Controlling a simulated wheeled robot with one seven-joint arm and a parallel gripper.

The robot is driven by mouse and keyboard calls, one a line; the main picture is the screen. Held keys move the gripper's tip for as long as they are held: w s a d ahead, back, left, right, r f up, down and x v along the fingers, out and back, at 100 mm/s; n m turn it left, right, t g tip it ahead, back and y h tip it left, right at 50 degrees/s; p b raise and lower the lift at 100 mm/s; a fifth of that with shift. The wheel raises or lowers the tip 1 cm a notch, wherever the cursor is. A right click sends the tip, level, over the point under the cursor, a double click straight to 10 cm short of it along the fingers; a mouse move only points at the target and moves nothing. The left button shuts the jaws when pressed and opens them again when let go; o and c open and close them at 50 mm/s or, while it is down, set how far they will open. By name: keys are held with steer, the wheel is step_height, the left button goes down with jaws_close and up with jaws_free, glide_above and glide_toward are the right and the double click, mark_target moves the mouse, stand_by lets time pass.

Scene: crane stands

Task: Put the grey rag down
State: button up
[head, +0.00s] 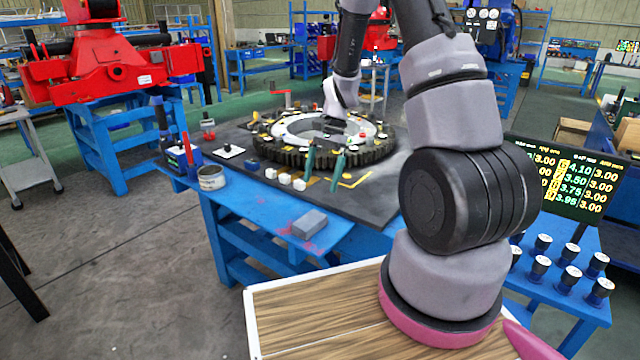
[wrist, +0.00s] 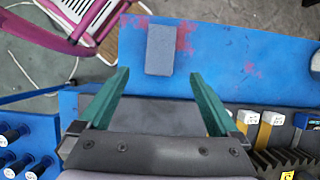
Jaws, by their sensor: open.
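The grey rag (head: 309,224) lies flat, like a small block, on the blue front ledge of the workbench (head: 262,206). In the wrist view the rag (wrist: 160,50) is just beyond the fingertips and roughly centred between them. My gripper (head: 322,182) has two green fingers and is open and empty. It is over the dark mat, behind the rag in the head view. In the wrist view my gripper (wrist: 160,76) is spread wide, with both fingers apart from the rag.
Red stains mark the ledge beside the rag. A round geared ring (head: 375,150) stands on the dark mat behind. White blocks (head: 284,179) and a tin (head: 211,178) are to the left.

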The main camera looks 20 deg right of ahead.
steer(key=s+r+n+t, duration=0.2)
steer(key=r, duration=0.8)
steer(key=s+r+n+t, duration=0.1)
steer(key=s+r+t, duration=0.1)
steer(key=r, duration=0.7)
steer(key=s+d+r+n+t+h, duration=0.1)
steer(key=s+r+n+t, duration=0.2)
steer(key=s+r, duration=1)
steer(key=t, duration=0.3)
steer(key=shift+s+d+r+n+h, duration=0.3)
steer(key=shift+h, duration=0.1)
steer(key=shift+o, duration=0.2)
